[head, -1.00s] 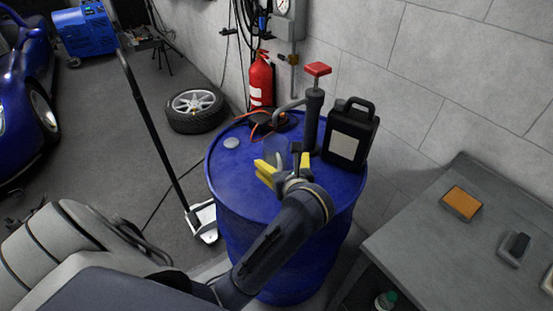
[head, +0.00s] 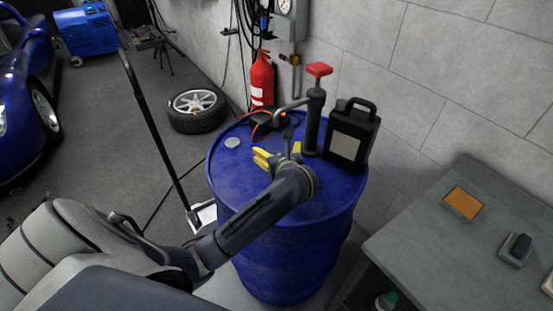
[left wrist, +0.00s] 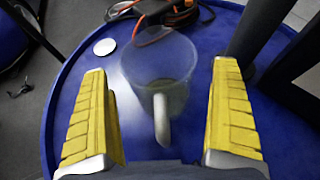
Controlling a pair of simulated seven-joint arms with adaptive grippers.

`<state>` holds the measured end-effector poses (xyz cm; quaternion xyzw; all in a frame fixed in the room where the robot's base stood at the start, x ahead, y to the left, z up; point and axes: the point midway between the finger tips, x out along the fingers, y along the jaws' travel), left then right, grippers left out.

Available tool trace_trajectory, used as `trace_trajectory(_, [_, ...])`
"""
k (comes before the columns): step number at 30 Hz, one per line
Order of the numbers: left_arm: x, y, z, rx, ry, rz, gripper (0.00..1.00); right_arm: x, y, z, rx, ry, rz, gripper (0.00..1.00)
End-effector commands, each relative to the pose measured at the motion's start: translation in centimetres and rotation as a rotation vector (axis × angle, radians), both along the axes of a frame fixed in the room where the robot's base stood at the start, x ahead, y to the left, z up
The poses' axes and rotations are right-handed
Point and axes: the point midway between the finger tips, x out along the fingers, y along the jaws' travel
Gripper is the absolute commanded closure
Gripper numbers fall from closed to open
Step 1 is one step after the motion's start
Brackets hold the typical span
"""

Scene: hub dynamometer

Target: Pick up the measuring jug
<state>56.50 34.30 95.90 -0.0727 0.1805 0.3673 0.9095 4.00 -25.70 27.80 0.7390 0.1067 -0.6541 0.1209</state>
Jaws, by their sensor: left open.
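The measuring jug (left wrist: 160,65) is a clear, translucent cup standing on the blue drum (left wrist: 85,170). Its pale handle (left wrist: 161,120) points toward my left gripper in the left wrist view. My left gripper (head: 279,154) is open, with its yellow fingers low over the drum top. In the left wrist view the handle lies between the two fingers, with a gap on each side, and the jug's body is just beyond them. In the head view the jug is mostly hidden behind my gripper. My right gripper is not in view.
A hand pump (head: 314,115) with a red top and a black canister (head: 352,133) stand close on the right. An orange cable (left wrist: 185,20) lies behind the jug. A round white cap (head: 232,142) lies left. A grey bench (head: 420,235) stands at right.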

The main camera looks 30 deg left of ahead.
Motion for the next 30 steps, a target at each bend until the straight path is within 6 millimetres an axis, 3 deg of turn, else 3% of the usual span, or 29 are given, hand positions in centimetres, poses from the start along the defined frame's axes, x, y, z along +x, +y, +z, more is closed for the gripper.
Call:
trace_trajectory(14, [1.04, 1.06, -0.70, 0.000, 0.001, 0.001, 0.04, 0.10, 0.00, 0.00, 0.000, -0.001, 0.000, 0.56])
trace_trajectory(30, [1.03, 1.05, -0.67, 0.000, 0.001, 0.001, 0.64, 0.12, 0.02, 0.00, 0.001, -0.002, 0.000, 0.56])
